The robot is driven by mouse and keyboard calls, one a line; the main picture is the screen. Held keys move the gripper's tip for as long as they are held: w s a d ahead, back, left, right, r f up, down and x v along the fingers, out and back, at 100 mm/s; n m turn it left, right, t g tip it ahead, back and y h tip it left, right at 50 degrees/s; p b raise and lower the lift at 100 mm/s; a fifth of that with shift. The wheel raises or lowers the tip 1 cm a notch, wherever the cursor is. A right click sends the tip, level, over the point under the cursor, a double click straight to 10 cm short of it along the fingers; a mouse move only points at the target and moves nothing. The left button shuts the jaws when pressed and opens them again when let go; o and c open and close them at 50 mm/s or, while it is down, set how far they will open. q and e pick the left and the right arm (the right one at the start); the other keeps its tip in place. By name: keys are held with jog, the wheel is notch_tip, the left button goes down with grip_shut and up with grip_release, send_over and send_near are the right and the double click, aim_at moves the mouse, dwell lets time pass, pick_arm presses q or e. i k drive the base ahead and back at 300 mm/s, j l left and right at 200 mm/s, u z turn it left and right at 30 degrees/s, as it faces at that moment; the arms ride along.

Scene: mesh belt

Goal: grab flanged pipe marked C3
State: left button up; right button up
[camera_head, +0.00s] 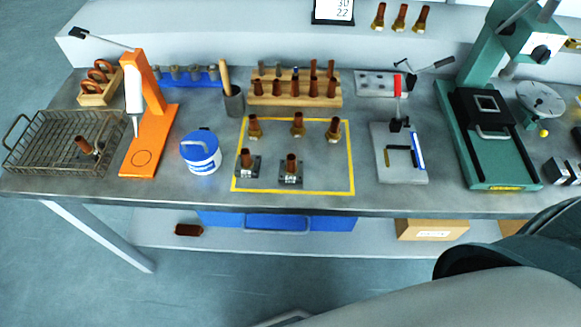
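Inside the yellow outlined square on the bench stand several upright copper pipes. Two at the front have grey square flanges: a left one (246,160) and a right one (291,165). Behind them are three copper pipes with brass hex bases: a left one (254,129), a middle one (297,126) and a right one (333,132). Another copper pipe with a grey flange (84,147) stands in the wire basket (30,160) at the left. The markings are too small to read, so I cannot tell which is C3. Neither gripper is in view.
A white-and-blue tub (201,158) and an orange press stand (150,140) stand left of the square. A wooden pipe rack (290,100) is behind it. A clamp fixture (400,165) and a green machine (490,150) are at right. My arm covers the lower right.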

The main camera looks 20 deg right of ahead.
aim_at(290, 169)
jog(key=z, duration=1.8)
jog(key=k+l, duration=0.15)
jog(key=k, duration=0.4)
jog(key=k+l, duration=0.2)
jog(key=k, duration=0.35)
